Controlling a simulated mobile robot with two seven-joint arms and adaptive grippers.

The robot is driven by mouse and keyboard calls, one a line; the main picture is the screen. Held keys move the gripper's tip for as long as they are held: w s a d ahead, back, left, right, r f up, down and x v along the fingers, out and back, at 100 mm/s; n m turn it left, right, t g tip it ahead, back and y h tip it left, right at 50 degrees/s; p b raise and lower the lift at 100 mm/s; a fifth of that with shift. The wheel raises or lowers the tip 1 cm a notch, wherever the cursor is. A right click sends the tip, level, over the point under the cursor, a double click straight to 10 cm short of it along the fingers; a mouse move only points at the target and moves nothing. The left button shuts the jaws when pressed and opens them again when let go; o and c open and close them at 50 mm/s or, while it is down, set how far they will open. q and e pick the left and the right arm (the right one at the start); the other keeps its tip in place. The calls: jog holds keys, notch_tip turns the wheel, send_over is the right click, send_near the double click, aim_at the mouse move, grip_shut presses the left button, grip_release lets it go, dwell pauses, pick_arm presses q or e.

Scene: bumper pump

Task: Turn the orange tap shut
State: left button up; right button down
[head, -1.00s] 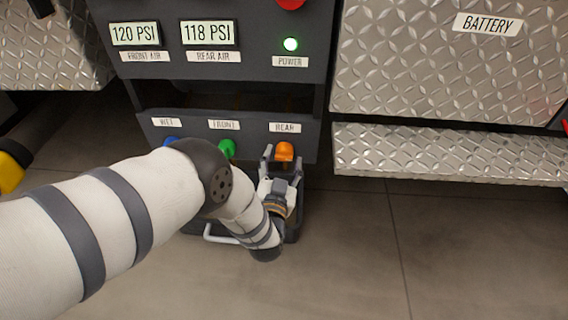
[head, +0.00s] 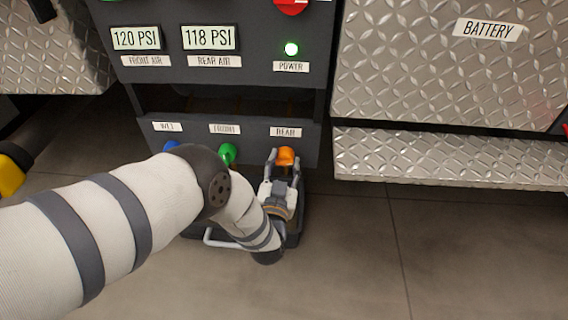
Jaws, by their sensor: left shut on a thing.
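The orange tap (head: 286,155) sits under the REAR label (head: 286,132) on the lower dark panel. My left gripper (head: 285,161) reaches up to it from below, with a finger on each side of the orange handle, and is shut on it. The lower part of the tap is hidden by the gripper. My right gripper does not show.
A green tap (head: 228,152) and a partly hidden blue tap (head: 171,146) are to the left on the same panel. A green power light (head: 291,49) is lit above. Diamond-plate steel (head: 440,158) juts out at the right. The floor (head: 350,250) at lower right is clear.

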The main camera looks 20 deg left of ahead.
pick_arm(q)
jog(key=n, duration=0.4)
jog(key=shift+a, duration=0.2)
jog(key=shift+f+n+y, duration=0.1)
jog(key=shift+n+y, duration=0.25)
jog(key=shift+n, duration=2.95)
jog(key=shift+f+n+y, duration=0.1)
jog(key=shift+n+y, duration=0.25)
jog(key=shift+n, duration=2.95)
jog(key=shift+d, duration=0.1)
jog(key=o, duration=1.1)
jog(key=shift+r, duration=0.1)
